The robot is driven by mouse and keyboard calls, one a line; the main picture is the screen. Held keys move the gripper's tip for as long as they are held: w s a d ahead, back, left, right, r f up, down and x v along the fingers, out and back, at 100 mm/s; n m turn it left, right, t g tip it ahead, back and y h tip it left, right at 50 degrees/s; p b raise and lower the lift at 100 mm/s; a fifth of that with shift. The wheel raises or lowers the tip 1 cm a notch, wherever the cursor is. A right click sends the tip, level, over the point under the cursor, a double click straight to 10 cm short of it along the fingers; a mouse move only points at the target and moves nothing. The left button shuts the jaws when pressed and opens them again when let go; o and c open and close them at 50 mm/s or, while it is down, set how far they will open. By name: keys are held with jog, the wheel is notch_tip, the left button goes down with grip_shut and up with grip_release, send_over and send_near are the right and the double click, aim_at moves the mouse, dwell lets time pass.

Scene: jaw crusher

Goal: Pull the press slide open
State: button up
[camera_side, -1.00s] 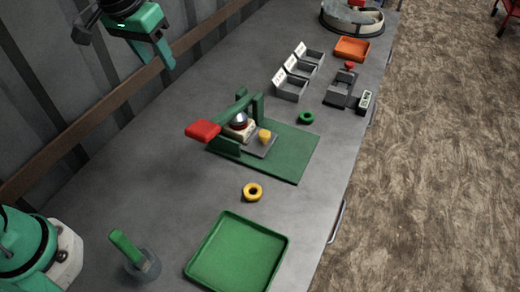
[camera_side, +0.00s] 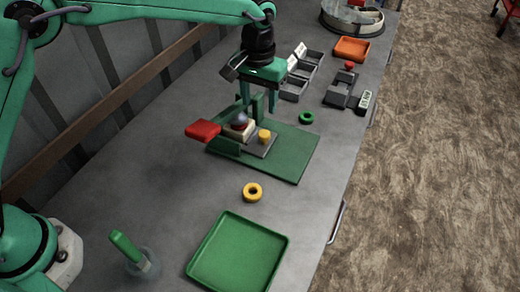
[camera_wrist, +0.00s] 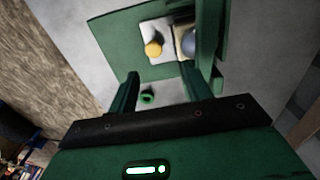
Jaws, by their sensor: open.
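The press stands on a green base plate (camera_side: 295,155), with a green frame and a red lever handle (camera_side: 202,130) to its left. Its grey slide (camera_side: 259,147) carries a yellow knob (camera_side: 264,135), and a pale block with a dark dome sits beside it under the frame. In the wrist view, the slide (camera_wrist: 152,30) and yellow knob (camera_wrist: 153,48) show beyond the fingertips. My gripper (camera_side: 258,110) is open and empty, fingers pointing down, above and behind the knob. It also shows in the wrist view (camera_wrist: 160,72), apart from the knob.
A green ring (camera_side: 306,118) lies behind the base plate and a yellow ring (camera_side: 252,192) in front. A green tray (camera_side: 238,256) and a green-handled tool in a cup (camera_side: 143,264) stand nearer. Grey bins (camera_side: 292,88) and an orange tray (camera_side: 352,49) are at the back.

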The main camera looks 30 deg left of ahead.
aim_at(264, 133)
jog(key=shift+w+d+f, duration=0.15)
jog(key=shift+d+f, duration=0.55)
jog(key=shift+f, duration=0.1)
jog(key=shift+f, duration=3.9)
